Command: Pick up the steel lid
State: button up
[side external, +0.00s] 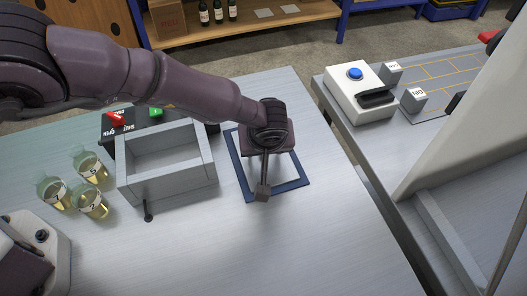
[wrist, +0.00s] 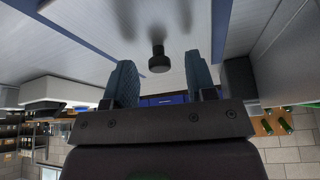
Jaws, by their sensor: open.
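The steel lid (wrist: 165,22) shows in the wrist view as a smooth pale grey plate with a dark round knob (wrist: 159,60). Blue strips of a square frame lie on both sides of it. My gripper (wrist: 160,64) is open, with one blue-grey finger on each side of the knob in the picture. I see no contact between fingers and knob. In the side view my gripper (side external: 271,150) is over the blue frame (side external: 299,183) on the table.
An open grey box (side external: 181,185) stands left of the blue frame. Several glass jars (side external: 92,203) stand at the far left, with a black panel (side external: 110,127) behind the box. A white device with a blue button (side external: 355,73) is on the right table.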

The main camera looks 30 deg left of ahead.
jog(key=shift+w+f, duration=0.1)
jog(key=shift+f, duration=0.2)
grip_shut()
jog(key=shift+r, duration=0.15)
